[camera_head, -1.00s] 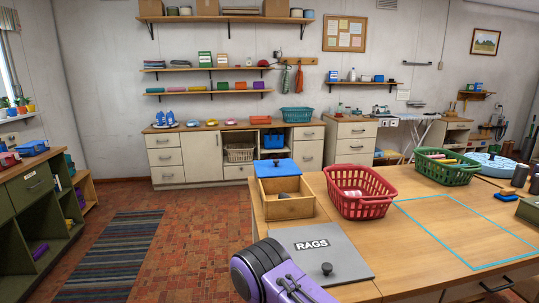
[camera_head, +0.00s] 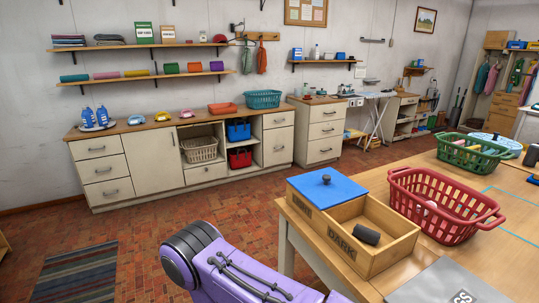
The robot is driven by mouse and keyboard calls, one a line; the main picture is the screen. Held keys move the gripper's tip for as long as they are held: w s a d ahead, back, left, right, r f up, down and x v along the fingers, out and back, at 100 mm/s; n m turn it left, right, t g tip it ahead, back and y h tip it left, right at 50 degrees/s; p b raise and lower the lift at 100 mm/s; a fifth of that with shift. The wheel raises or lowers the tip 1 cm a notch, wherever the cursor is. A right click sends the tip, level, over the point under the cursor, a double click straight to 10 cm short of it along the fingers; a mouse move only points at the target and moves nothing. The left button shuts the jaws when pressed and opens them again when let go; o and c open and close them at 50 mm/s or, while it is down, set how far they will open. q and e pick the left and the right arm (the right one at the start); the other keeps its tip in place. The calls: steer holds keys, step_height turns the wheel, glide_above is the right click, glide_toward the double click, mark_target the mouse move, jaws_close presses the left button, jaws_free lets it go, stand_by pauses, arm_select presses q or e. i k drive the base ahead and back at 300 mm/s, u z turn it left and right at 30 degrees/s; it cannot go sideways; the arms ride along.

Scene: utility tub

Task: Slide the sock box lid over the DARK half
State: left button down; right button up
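The wooden sock box (camera_head: 393,256) stands on the near left corner of the wooden table. The label on the covered half is hard to read. A purple link of my arm crosses the bottom of the view, left of and nearer than the box. Neither gripper shows.
A red basket (camera_head: 438,223) stands close to the right of the box. A grey rags lid (camera_head: 436,286) with part of its lettering cut off lies in front. A green basket (camera_head: 470,157) stands farther back. Open floor (camera_head: 190,205) lies left of the table.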

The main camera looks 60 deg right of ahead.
mark_target(326, 188)
steer(key=i, duration=1.5)
steer(key=z, duration=3.6)
